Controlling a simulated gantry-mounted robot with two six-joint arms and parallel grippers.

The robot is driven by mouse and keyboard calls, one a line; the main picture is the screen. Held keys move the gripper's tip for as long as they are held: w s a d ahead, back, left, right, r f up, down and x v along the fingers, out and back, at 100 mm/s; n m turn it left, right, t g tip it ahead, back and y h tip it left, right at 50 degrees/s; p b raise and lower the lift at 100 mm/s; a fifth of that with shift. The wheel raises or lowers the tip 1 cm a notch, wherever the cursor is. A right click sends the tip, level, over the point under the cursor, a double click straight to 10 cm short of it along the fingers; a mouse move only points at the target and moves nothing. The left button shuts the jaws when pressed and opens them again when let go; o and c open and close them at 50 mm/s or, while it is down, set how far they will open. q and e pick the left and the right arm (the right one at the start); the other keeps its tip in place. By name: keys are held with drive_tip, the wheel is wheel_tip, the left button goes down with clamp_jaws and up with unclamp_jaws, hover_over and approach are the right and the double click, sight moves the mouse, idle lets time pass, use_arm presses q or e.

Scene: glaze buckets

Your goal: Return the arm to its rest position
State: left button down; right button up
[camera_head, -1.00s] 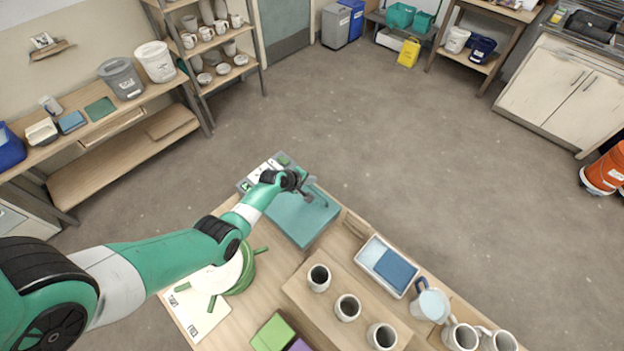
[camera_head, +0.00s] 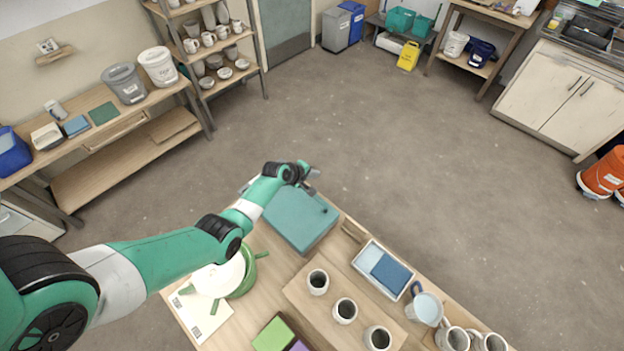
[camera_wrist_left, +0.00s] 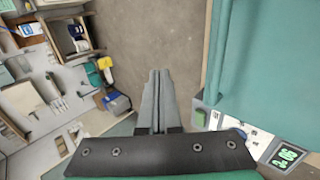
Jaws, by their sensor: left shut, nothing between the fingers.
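My left arm comes in from the left side of the head view. My left gripper (camera_head: 312,182) is above the far edge of the teal slab-like device (camera_head: 300,218) on the work table, apart from its top. In the left wrist view its two grey fingers (camera_wrist_left: 156,88) lie together, with nothing between them. The device fills the right of that view, with its panel and green digits (camera_wrist_left: 289,156) below. My right gripper is in neither view.
On the table are a wooden riser (camera_head: 315,305) with several cups, a tray (camera_head: 362,287) with blue sponges, a light-blue pitcher (camera_head: 427,308) and a green-and-white round item (camera_head: 240,275). Open floor (camera_head: 400,150) lies beyond. Shelves stand at left.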

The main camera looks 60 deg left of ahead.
use_arm(q)
wheel_tip(320, 180, up, 7)
drive_tip(key=w, duration=0.1)
drive_tip(key=shift+a+f+p, duration=0.15)
drive_tip(key=shift+p, duration=0.25)
drive_tip(key=shift+w, duration=0.1)
